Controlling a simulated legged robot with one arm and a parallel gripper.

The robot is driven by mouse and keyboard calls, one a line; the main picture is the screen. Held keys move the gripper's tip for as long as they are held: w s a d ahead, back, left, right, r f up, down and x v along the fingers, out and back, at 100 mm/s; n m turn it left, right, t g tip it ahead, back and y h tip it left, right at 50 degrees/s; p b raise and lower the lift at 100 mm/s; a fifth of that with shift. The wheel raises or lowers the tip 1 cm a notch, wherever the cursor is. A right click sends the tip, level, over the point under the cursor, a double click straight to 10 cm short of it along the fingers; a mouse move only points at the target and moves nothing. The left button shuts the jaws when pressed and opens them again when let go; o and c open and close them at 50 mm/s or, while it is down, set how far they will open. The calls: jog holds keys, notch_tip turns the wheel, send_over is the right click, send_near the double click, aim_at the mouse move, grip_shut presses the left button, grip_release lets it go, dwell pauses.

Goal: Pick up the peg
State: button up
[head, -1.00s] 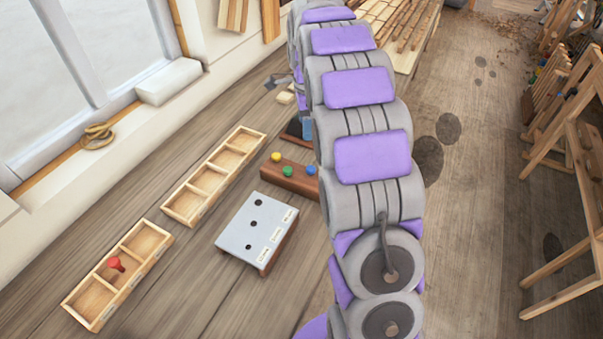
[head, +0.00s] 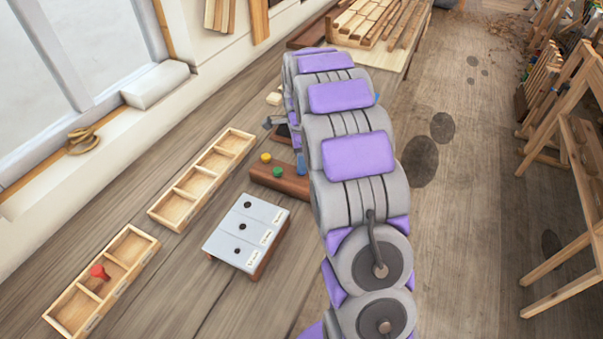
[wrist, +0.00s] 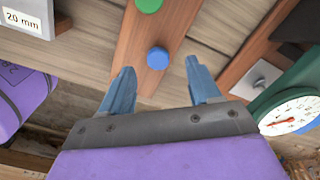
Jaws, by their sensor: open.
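Several coloured pegs are in view. A red peg (head: 99,272) stands tilted in the near compartment tray. A yellow peg (head: 266,157) and a green peg (head: 277,172) sit in a brown wooden block (head: 262,174). In the wrist view, the block holds a blue peg (wrist: 157,57) with a faceted head, and the green peg (wrist: 148,5) is at the top edge. My gripper (wrist: 160,82) is open and empty. Its blue fingers appear either side of the line to the blue peg, with no contact visible. In the head view my arm hides the blue peg.
A grey plate with three holes (head: 248,232) stands left of the block. Compartment trays (head: 150,214) lie along the bench's left.

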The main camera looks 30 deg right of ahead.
jog(key=f, duration=0.2)
jog(key=f+b, duration=0.1)
jog(key=f, duration=0.1)
jog(key=shift+s+d, duration=0.15)
jog(key=shift+d, duration=0.15)
jog(key=shift+a+f, duration=0.15)
jog(key=shift+f, duration=0.05)
jog(key=shift+a+r, duration=0.1)
jog(key=shift+a, duration=0.15)
jog(key=shift+c, duration=0.6)
jog(key=shift+d, duration=0.3)
jog(key=c, duration=0.6)
jog(key=shift+a, duration=0.1)
jog(key=c, duration=0.4)
jog(key=shift+r, duration=0.1)
notch_tip(320, 180, up, 10)
jog(key=shift+f+p, duration=0.1)
jog(key=shift+p, duration=1.1)
